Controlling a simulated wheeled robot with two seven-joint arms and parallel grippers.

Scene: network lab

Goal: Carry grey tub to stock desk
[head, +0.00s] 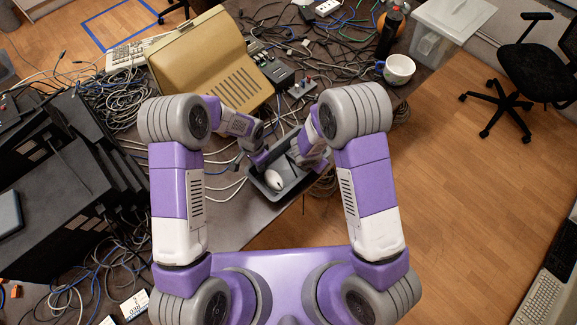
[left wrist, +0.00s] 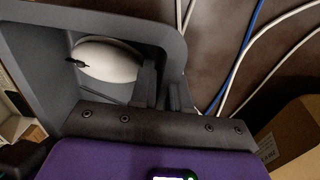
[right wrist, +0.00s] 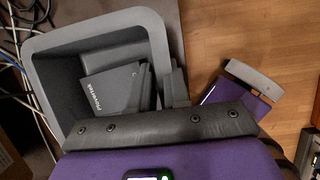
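The grey tub (head: 291,190) is at the front edge of the cluttered desk, between my arms. It holds a white computer mouse (head: 274,180), also in the left wrist view (left wrist: 108,60), and dark grey boxed items (right wrist: 112,88). My left gripper (left wrist: 162,88) has one finger inside and one outside the tub wall, closed on it at the left side. My right gripper (right wrist: 162,88) is closed the same way on the opposite wall. Whether the tub touches the desk cannot be told.
Cables, a beige case (head: 212,65), a white cup (head: 398,69) and a dark bottle (head: 389,32) crowd the desk. Black equipment (head: 70,200) stands at the left. Open wooden floor (head: 450,180) lies to the right, with an office chair (head: 530,70) and a keyboard (head: 545,300) at the edge.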

